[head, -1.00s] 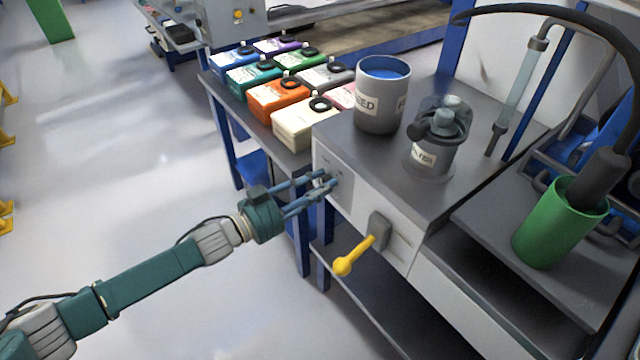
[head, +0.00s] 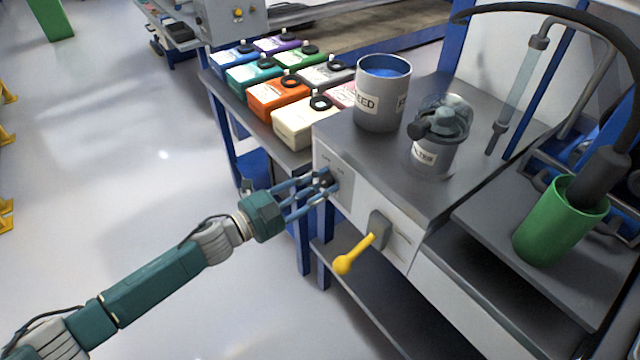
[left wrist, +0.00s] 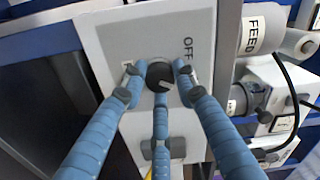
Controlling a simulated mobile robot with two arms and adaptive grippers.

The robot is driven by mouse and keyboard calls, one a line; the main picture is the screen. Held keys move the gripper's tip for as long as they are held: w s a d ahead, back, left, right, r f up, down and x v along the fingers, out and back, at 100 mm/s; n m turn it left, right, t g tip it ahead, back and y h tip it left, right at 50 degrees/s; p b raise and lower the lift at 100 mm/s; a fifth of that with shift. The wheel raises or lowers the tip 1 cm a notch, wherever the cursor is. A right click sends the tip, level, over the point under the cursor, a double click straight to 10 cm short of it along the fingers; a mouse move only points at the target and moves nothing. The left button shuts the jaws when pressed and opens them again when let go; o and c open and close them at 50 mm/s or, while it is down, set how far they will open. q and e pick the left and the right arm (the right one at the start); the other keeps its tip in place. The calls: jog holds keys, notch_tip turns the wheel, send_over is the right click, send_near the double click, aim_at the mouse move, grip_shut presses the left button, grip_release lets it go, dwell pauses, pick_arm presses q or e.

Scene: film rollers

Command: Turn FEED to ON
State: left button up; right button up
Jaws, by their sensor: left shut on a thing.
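A small dark round knob (left wrist: 160,75) sits on a light grey switch panel (left wrist: 120,35) on the front of the white machine box. In the left wrist view, OFF is printed to the right of the knob; a label left of it is mostly hidden by a fingertip. My left gripper (head: 326,182) is at this panel (head: 345,190) in the head view, its blue fingers closed around the knob. In the left wrist view the gripper (left wrist: 158,80) has fingertips on several sides of the knob. The knob's pointer direction is unclear. My right gripper is out of view.
A yellow-handled lever (head: 355,255) sticks out below right of the panel. A grey FEED pot (head: 380,105) and a filter pot (head: 437,150) stand on the box top. Several colored containers (head: 305,122) stand behind left. A green cup (head: 558,225) is at right.

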pick_arm(q)
jog(key=shift+s+d+r+m, duration=0.15)
jog(key=shift+d+m, duration=0.05)
jog(key=shift+m, duration=0.1)
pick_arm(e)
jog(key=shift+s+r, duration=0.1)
pick_arm(q)
jog(key=o, duration=1.1)
jog(key=shift+o, duration=0.2)
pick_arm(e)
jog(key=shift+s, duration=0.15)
pick_arm(q)
jog(key=shift+a, duration=0.1)
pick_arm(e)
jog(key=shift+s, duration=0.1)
pick_arm(q)
jog(key=v, duration=1.2)
